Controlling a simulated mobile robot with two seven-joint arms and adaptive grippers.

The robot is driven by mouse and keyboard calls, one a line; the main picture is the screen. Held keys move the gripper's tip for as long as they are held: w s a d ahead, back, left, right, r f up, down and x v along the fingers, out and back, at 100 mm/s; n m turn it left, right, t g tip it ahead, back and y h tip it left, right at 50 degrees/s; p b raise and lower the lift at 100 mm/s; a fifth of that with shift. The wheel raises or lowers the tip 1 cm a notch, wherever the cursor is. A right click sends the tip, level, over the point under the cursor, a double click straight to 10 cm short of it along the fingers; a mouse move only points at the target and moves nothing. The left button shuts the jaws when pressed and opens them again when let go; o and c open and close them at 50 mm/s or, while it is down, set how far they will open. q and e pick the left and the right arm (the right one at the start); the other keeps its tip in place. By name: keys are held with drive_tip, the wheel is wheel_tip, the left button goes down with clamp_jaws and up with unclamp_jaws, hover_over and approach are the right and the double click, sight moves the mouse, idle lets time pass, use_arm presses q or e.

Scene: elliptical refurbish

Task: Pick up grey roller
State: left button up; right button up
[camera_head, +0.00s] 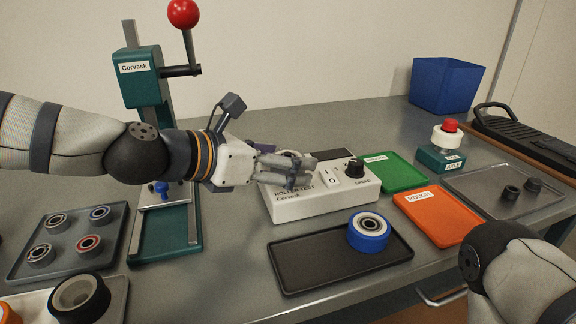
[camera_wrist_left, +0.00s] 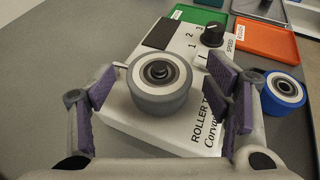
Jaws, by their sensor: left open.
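The grey roller (camera_wrist_left: 160,82) sits on the spindle of the white roller test box (camera_wrist_left: 185,125). It has a white hub and a dark centre. In the left wrist view my left gripper (camera_wrist_left: 165,100) is open, with purple pads on either side of the roller and a gap at each side. In the head view my left gripper (camera_head: 290,172) is over the left part of the test box (camera_head: 335,200) and hides most of the roller. My right arm shows at the lower right, but its gripper is out of view.
A blue roller (camera_head: 368,232) stands on a black tray (camera_head: 310,265) in front of the box. The teal Corvask press (camera_head: 140,80) stands left. Green (camera_head: 395,172) and orange (camera_head: 440,216) trays lie right. A grey tray (camera_head: 60,262) holds several bearings.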

use_arm(q)
drive_tip(key=shift+a+r, duration=0.1)
drive_tip(key=shift+c, duration=0.3)
drive_tip(key=c, duration=1.3)
drive_tip(key=shift+o, duration=0.2)
drive_tip(key=shift+r, duration=0.1)
